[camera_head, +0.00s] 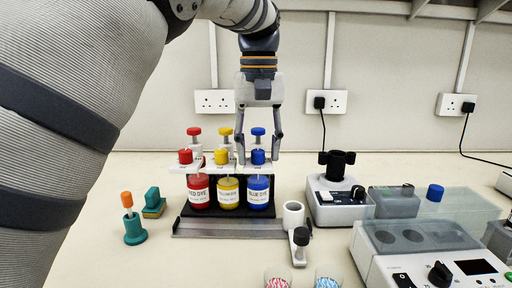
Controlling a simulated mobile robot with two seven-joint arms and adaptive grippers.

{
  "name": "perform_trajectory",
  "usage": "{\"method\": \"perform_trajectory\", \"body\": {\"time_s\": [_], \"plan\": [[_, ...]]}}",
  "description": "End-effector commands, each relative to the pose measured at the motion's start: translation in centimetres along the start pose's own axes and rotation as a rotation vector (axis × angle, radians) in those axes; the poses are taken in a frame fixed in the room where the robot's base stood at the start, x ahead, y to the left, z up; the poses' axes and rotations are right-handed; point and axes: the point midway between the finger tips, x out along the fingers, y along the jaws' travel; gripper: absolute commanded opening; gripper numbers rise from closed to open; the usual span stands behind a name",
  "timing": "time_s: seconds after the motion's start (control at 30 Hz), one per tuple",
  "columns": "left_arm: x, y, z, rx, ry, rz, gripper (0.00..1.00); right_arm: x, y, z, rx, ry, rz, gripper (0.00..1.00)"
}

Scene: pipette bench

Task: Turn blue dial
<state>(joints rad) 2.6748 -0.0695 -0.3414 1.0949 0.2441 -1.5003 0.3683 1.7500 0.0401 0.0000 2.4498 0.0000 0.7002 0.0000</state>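A blue knob (258,157) sits on the front of the white rack (180,169), above the bottle labelled blue dye (258,190). A second blue knob (258,132) stands higher, just behind it. I cannot tell which of the two is the dial. My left gripper (259,158) points down from above with its fingers spread, one on each side of the blue knobs. Gaps show between the fingers and the knobs, and it holds nothing. My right gripper is not in view.
Matching red (185,157) and yellow (221,157) knobs stand to the left, above red and yellow dye bottles. A white cup (293,214) and a machine with a black top (337,201) are on the right.

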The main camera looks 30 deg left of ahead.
Motion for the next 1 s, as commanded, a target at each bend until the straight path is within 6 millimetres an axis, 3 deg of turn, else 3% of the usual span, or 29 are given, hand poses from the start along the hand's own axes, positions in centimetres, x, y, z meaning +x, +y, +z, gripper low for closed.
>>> {"method": "perform_trajectory", "body": {"time_s": [0.03, 0.17, 0.57, 1.0], "plan": [[-0.01, -0.01, 0.00, 0.000, 0.000, 0.000, 0.29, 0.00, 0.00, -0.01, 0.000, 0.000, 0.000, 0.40], [-0.02, -0.02, 0.01, 0.000, 0.000, 0.000, 0.00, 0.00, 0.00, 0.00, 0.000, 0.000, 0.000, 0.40], [-0.03, -0.04, 0.01, 0.056, -0.001, 0.000, 0.00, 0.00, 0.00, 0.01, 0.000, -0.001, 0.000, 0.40], [0.00, -0.06, 0.03, 0.384, -0.003, 0.000, 0.00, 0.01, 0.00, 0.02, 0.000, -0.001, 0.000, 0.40]]}}
